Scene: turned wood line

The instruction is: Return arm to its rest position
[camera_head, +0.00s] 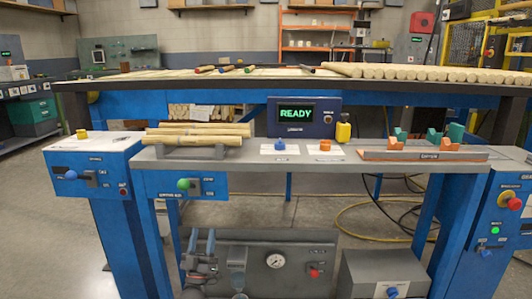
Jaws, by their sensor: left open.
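My left gripper (201,243) shows low in the picture, left of centre. Its two grey fingers point upward and stand apart, with nothing between them. It is in front of the grey panel with a gauge (275,260) and below the shelf of the workbench (330,170). Little of the left arm shows. My right gripper and right arm are not in view.
A READY display (304,115) is behind. A grey box (385,275) stands lower right.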

